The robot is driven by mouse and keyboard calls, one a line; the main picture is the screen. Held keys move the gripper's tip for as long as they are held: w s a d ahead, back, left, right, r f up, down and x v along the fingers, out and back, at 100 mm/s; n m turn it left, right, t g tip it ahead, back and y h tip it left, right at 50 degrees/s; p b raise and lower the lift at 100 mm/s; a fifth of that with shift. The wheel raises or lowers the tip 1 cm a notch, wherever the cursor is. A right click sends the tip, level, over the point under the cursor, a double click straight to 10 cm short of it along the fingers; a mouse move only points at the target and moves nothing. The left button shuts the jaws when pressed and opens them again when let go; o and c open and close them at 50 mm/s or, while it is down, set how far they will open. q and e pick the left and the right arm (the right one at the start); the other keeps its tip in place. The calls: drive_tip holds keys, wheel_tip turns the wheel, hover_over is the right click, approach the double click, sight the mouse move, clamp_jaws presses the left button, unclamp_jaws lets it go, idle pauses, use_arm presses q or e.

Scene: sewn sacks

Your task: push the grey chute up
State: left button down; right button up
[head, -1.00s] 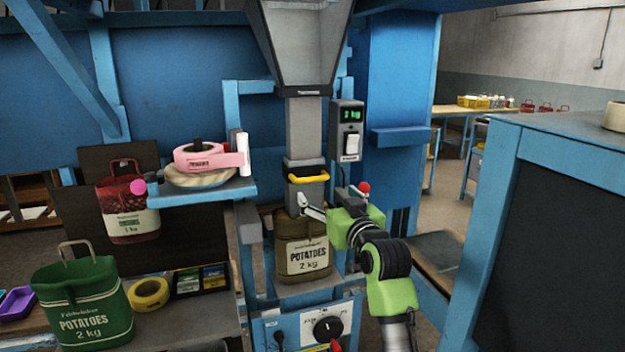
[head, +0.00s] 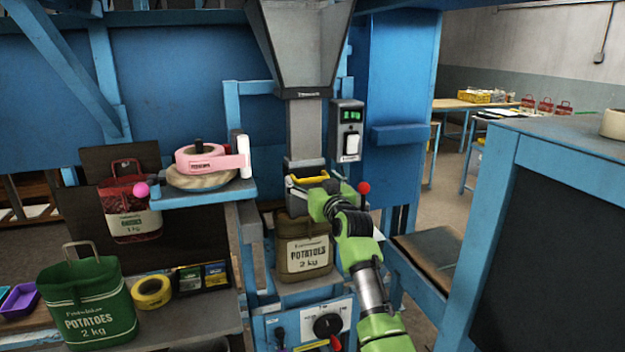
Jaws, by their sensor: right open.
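The grey chute (head: 304,135) hangs below the hopper (head: 303,50), with a yellow handle (head: 305,179) at its lower front. A brown potatoes sack (head: 303,252) stands upright under the chute; its top is partly hidden behind my arm. My right gripper (head: 296,190) is open at the yellow handle, in front of the chute's lower end. One finger shows at the handle's left side; the rest is hidden by the wrist, so I cannot tell whether it touches. My left gripper is not in view.
A display box with a white switch (head: 351,145) is right of the chute, with a red knob (head: 364,188) below it. A blue shelf (head: 230,192) with tape rolls juts out at left. A green sack (head: 87,302) stands on the left bench. A blue-framed cabinet (head: 500,200) is at right.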

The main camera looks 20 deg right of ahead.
drive_tip(key=c, duration=1.3)
wheel_tip(320, 180, up, 16)
drive_tip(key=p, duration=0.9)
drive_tip(key=shift+f, duration=0.1)
drive_tip(key=shift+r+p, duration=0.55)
drive_tip(key=shift+r, duration=0.2)
drive_tip(key=shift+d, duration=0.1)
drive_tip(key=o, duration=1.3)
drive_tip(key=shift+f, duration=0.3)
